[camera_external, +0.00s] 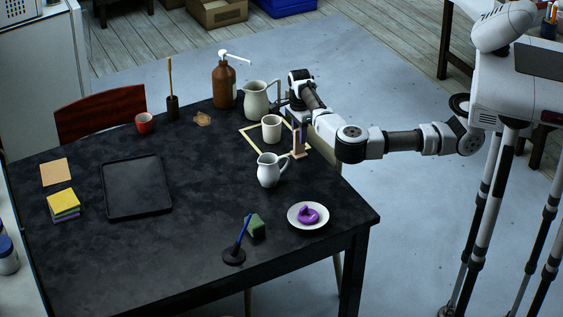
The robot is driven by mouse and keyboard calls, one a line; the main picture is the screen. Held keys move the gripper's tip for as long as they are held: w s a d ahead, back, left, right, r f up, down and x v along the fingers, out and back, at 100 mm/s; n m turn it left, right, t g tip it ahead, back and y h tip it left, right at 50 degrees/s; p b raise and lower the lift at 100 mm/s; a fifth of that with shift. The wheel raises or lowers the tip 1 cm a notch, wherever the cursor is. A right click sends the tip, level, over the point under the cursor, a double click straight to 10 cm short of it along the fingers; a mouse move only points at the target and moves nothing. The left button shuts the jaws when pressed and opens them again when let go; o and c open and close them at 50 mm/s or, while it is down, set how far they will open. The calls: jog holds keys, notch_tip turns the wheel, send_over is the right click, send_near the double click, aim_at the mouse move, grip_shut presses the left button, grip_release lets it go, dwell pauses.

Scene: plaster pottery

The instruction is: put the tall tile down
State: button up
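The tall tile appears to be the narrow, upright tan piece (298,142) near the right edge of the black table. It stands beside a white mug, with a darker strip along it. My gripper (297,118) is at the end of my arm, directly above the tile and pointing down. The fingers are small and dark here, so I cannot tell whether they are open or closed on the tile. I also cannot tell whether the tile's foot touches the table.
A pale square frame (254,137) lies under the white mug (271,129). A large grey-green pitcher (256,101) stands behind, a small white pitcher (269,170) in front. A plate (296,222) with a purple ring is nearer. The table (190,245) is clear at front left.

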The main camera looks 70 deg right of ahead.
notch_tip(320, 180, up, 11)
jog(key=shift+r+b, duration=0.1)
jog(key=shift+b, duration=0.6)
